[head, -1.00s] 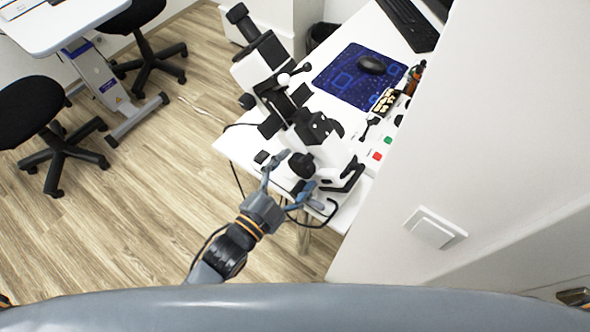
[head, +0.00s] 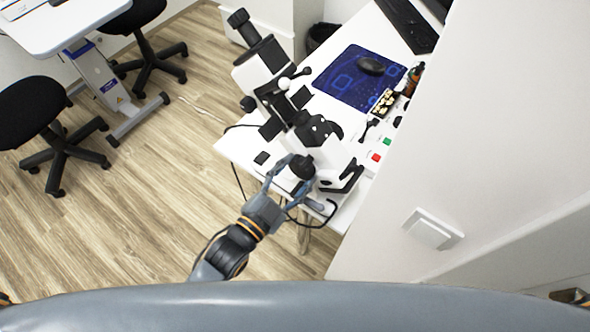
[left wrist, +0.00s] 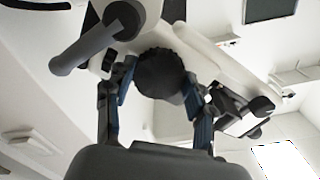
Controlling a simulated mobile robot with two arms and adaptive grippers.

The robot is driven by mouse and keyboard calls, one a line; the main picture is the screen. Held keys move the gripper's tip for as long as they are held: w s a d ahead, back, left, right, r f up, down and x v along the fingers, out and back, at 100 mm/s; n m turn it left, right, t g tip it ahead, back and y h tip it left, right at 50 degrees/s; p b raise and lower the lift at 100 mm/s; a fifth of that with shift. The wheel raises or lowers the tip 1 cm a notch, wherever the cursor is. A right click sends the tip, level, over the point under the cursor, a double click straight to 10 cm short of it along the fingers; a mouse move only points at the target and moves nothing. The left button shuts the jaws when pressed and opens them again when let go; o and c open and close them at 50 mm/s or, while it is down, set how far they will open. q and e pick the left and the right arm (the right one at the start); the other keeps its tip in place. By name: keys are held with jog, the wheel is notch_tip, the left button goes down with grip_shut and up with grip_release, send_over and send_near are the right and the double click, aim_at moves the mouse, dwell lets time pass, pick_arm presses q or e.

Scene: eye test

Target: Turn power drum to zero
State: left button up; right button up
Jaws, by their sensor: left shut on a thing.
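The power drum (head: 302,167) is a round black knob low on the near side of a white and black eye-test instrument (head: 333,172), which stands on the white table. My left gripper (head: 298,174) is shut on the drum, one finger on each side of it. The left wrist view shows the dark ribbed drum (left wrist: 160,73) between the two blue-padded fingers (left wrist: 158,86). No scale marks can be read on it. My right gripper is not in view.
A blue mat (head: 355,80) with a black mouse (head: 371,65) lies behind the instrument. A brown bottle (head: 413,79) and small coloured items lie to its right. A white wall (head: 470,150) closes the right side. Black stools (head: 35,110) stand at left, with open floor between.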

pick_arm(q)
jog(key=n+p, duration=0.1)
jog(key=n, duration=0.1)
jog(key=shift+r+n, duration=0.1)
jog(key=shift+n, duration=0.2)
jog(key=shift+n+p, duration=0.7)
jog(key=shift+n, duration=0.9)
jog(key=o, duration=1.2)
jog(key=shift+d, duration=0.1)
jog(key=shift+s, duration=0.1)
jog(key=shift+s+a+f, duration=0.2)
jog(key=shift+s+a, duration=0.05)
jog(key=v, duration=1.1)
jog(key=shift+s+a+r, duration=0.1)
